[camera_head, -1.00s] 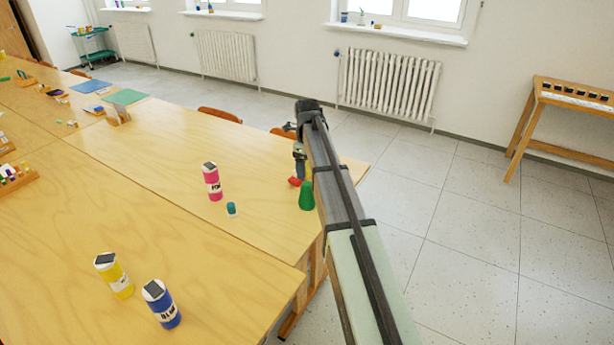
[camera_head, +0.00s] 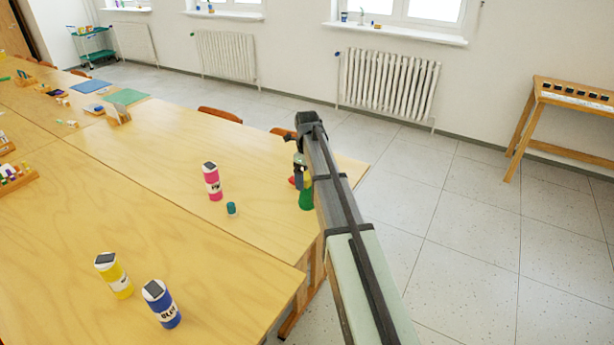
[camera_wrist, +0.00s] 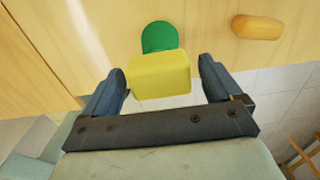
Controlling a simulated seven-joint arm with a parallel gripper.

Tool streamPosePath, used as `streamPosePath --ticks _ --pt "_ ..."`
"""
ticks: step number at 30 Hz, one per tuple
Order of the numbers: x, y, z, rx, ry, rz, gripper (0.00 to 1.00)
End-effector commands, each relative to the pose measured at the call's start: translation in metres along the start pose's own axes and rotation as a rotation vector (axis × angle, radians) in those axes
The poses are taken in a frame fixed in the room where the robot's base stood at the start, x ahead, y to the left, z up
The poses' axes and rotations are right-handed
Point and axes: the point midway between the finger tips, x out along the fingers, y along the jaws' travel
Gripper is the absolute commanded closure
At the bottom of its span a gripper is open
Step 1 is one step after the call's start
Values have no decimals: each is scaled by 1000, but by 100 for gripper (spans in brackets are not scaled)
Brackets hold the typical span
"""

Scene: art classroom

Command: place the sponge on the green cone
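The yellow sponge (camera_wrist: 159,77) lies between the two fingers of my gripper (camera_wrist: 163,75) in the wrist view. Its left side is close to the left finger, and a narrow gap seems to show at the right finger. I cannot tell whether the fingers press on it. The green cone (camera_head: 306,196) stands upright near the right edge of the table. In the wrist view, the cone (camera_wrist: 159,37) shows just beyond the sponge, which hides part of it. In the camera_head view, my gripper (camera_head: 300,172) is at the cone's top, and the arm hides most of the sponge.
A small red object (camera_head: 293,181) lies left of the cone. A pink bottle (camera_head: 212,182) and a teal jar (camera_head: 231,209) stand farther left. Yellow (camera_head: 114,276) and blue (camera_head: 161,304) bottles stand on the near table. The table edge is close on the cone's right.

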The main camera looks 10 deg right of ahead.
Motion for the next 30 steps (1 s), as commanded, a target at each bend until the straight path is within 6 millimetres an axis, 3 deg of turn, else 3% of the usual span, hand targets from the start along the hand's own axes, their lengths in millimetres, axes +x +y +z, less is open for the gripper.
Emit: streamPosePath --ticks 8,13,30 --pt "-1 0 0 0 0 0 5" --pt "-11 0 0 0 -1 -1 5" --pt "-104 -1 0 0 -1 -1 5"
